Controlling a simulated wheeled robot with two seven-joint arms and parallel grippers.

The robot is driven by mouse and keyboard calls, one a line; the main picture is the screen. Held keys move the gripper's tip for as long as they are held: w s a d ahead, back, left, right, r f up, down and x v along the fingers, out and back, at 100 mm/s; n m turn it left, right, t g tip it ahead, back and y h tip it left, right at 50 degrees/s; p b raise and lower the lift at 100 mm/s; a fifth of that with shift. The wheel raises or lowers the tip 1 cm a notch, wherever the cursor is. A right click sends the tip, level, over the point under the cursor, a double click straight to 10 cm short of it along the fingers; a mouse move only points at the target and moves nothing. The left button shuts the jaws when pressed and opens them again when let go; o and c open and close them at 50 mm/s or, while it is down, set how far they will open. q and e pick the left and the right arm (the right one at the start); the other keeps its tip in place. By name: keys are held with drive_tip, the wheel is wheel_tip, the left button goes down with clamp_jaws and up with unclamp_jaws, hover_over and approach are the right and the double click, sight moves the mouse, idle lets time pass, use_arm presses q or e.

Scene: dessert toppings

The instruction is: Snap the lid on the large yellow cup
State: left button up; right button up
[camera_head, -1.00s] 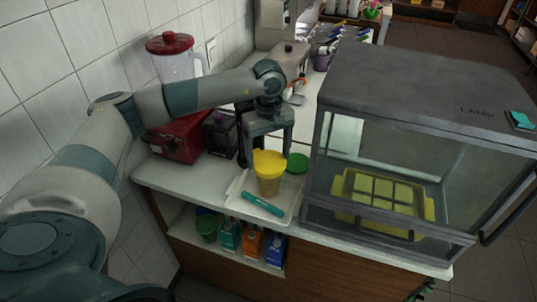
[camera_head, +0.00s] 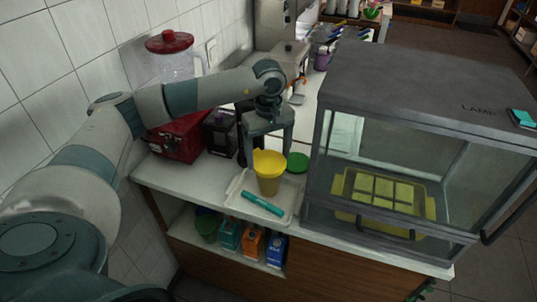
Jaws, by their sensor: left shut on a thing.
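A yellow cup (camera_head: 269,185) with a tan lower body stands upright on a white tray (camera_head: 238,207) on the counter. A yellow lid (camera_head: 268,163) is at the top of the cup; I cannot tell whether it is seated. My left gripper (camera_head: 268,150) comes down over the cup from above, its two fingers at either side of the lid, and is shut on the lid. A green round lid (camera_head: 298,162) lies on the counter behind and to the right of the cup. My right gripper is not in view.
A teal marker-like object (camera_head: 262,203) lies on the tray in front of the cup. A glass display case (camera_head: 420,150) stands close on the right. A red blender (camera_head: 180,138) and dark box (camera_head: 219,133) stand on the left. Cartons sit on the shelf below.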

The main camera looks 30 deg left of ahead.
use_arm(q)
drive_tip(key=shift+f, duration=0.1)
idle(0.5)
drive_tip(key=o, duration=1.1)
drive_tip(key=shift+r+p, duration=0.7)
drive_tip(key=shift+r, duration=2.35)
clamp_jaws()
